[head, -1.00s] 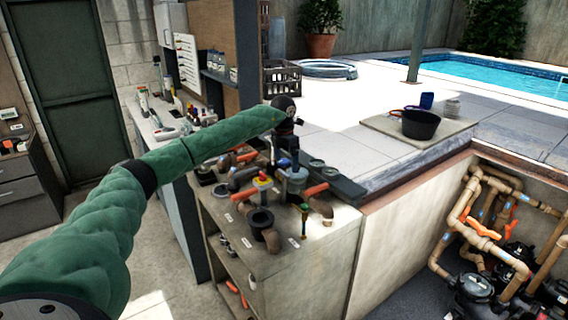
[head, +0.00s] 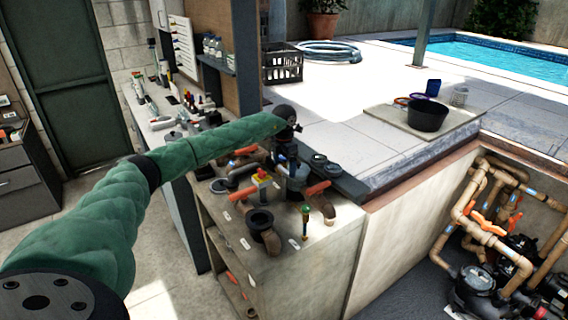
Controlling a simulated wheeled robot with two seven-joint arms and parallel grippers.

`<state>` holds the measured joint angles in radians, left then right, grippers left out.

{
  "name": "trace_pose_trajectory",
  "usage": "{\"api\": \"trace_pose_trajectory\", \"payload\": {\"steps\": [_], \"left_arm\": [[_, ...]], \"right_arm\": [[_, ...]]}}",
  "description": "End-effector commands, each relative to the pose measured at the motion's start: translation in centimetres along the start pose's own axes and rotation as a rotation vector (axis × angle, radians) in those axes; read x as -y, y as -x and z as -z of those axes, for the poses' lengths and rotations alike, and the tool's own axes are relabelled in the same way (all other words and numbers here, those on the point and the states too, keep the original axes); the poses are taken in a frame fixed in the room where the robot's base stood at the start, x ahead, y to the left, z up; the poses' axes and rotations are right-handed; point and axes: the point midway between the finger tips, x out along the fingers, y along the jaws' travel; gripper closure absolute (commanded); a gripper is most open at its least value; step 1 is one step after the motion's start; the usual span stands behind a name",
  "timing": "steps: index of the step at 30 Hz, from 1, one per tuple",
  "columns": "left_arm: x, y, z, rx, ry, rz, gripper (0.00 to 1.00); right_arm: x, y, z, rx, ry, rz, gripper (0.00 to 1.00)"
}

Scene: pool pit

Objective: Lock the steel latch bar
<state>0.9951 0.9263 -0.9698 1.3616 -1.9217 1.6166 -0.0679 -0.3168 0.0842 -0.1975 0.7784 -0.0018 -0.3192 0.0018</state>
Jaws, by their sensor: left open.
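My left arm reaches in from the left over a pale workbench (head: 330,255). My left gripper (head: 289,158) points down at the bench's far side; it is small and dark here, and its fingers are hard to make out. It is just above or behind a grey upright fitting (head: 296,182) with an orange handle (head: 317,188); I cannot tell whether they touch. I cannot pick out a steel latch bar for certain among the bench fittings. My right gripper is not in view.
A black pipe fitting (head: 261,222) and a small brass-and-green piece (head: 305,213) stand on the bench. A black bowl (head: 427,116) sits on a slab at the pool deck. Right of the bench is a pit with pipes (head: 478,222) and pumps.

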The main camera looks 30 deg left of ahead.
Motion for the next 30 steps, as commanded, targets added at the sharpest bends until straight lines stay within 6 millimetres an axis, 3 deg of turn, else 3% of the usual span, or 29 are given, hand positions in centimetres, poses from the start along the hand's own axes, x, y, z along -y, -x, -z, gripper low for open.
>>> {"api": "trace_pose_trajectory", "payload": {"steps": [6,14,15,22,30], "left_arm": [[0.0,-0.9,0.0,0.001,0.0,0.0,0.13],[0.0,-1.1,0.0,0.001,0.0,-0.001,0.13],[0.0,-1.1,0.0,0.001,0.0,-0.001,0.15],[0.0,-1.1,0.0,0.001,0.0,-0.001,0.57],[0.0,-1.3,0.0,0.002,-0.021,-0.001,0.57]], "right_arm": [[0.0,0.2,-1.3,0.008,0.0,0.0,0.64],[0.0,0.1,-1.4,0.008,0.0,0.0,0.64],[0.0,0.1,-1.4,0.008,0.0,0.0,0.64],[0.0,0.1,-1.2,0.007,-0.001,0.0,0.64],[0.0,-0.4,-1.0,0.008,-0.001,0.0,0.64]]}}
